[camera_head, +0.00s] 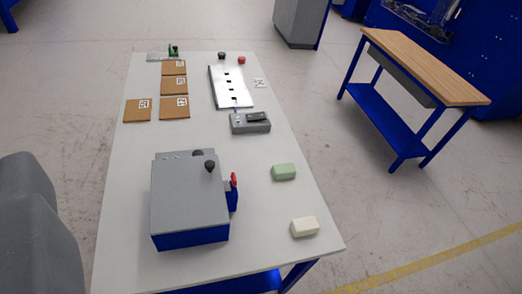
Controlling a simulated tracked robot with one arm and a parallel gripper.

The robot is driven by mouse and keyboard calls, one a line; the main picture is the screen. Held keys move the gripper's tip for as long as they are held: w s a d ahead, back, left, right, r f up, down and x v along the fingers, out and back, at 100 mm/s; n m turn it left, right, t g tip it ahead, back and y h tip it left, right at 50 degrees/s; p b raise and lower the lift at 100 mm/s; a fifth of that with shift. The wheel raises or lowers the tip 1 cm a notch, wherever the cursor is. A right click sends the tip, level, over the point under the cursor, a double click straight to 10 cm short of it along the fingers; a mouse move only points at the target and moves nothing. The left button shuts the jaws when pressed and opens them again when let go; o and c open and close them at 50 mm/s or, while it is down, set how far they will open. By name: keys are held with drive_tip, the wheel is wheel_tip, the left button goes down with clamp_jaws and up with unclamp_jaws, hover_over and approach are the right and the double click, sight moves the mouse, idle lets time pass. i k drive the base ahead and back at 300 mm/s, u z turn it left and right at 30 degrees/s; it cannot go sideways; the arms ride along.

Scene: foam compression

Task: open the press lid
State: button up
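The press (190,205) is a box with a grey top and a blue base near the front left of the white table. Its grey lid looks closed over the base, with a black knob (210,166) standing at its back right. A red lever (234,181) on a blue bracket shows on its right side. A grey shape at the left edge may be part of my own arm. My gripper's fingers do not show in this view.
A green block (284,172) and a cream block (304,227) lie right of the press on the white table (262,205). Behind are a grey device (250,122), a metal plate (230,88) and several brown squares (174,68). A wooden-topped bench (425,65) stands apart at right.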

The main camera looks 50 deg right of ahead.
sight(188, 194)
drive_tip(key=z, duration=0.3)
drive_tip(key=i, duration=1)
drive_tip(key=u, duration=0.05)
